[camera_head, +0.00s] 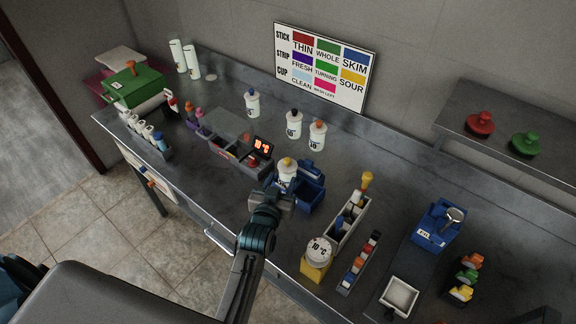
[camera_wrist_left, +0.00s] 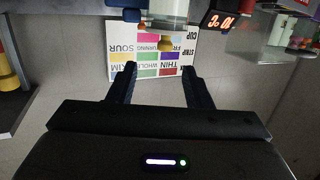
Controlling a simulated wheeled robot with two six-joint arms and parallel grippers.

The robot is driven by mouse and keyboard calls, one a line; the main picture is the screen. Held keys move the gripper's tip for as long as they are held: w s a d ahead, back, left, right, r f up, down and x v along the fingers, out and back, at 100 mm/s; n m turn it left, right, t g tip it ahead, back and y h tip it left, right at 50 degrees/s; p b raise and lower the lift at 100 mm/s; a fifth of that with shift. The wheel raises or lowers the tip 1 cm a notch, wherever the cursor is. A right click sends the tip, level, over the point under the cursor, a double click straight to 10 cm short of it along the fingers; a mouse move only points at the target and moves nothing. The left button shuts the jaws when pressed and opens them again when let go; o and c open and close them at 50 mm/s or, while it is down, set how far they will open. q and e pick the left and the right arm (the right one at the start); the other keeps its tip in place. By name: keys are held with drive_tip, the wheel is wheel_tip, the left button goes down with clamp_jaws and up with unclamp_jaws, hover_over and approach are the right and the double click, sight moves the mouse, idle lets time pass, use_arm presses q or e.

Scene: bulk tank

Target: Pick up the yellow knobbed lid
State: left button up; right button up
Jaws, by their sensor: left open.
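I cannot make out a lid that is surely the yellow knobbed one. A red knobbed lid (camera_head: 480,122) and a green knobbed lid (camera_head: 526,145) sit on the wall shelf at the right. A yellow thing (camera_wrist_left: 9,80) is cut off at the left edge of the left wrist view; I cannot tell what it is. My left gripper (camera_head: 275,192) is by the yellow-capped white bottle (camera_head: 287,174). In the left wrist view its open fingers (camera_wrist_left: 158,85) have nothing between them. That bottle's yellow cap (camera_wrist_left: 166,43) shows beyond them. My right gripper is not in view.
A blue bin (camera_head: 311,194), a white-topped yellow timer-like block (camera_head: 317,258) and a grey rack (camera_head: 350,220) crowd the bench near my left arm. A blue box (camera_head: 437,226) stands farther right. The wall shelf (camera_head: 455,112) stands above the bench's back right.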

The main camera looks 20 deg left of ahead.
sight(286, 165)
use_arm(q)
drive_tip(key=w+b, duration=0.1)
drive_tip(key=w, duration=0.1)
drive_tip(key=w+f+b, duration=0.1)
drive_tip(key=w, duration=0.1)
drive_tip(key=shift+a, duration=0.2)
drive_tip(key=shift+w+b, duration=0.3)
drive_tip(key=shift+b, duration=0.05)
drive_tip(key=shift+w+f+b, duration=0.2)
drive_tip(key=shift+w+b, duration=0.25)
drive_tip(key=w+b, duration=0.2)
drive_tip(key=w+f+b, duration=0.1)
drive_tip(key=shift+w+a, duration=0.4)
drive_tip(key=shift+w, duration=0.3)
drive_tip(key=shift+r, duration=0.1)
drive_tip(key=shift+s, duration=0.15)
drive_tip(key=shift+c, duration=0.3)
clamp_jaws()
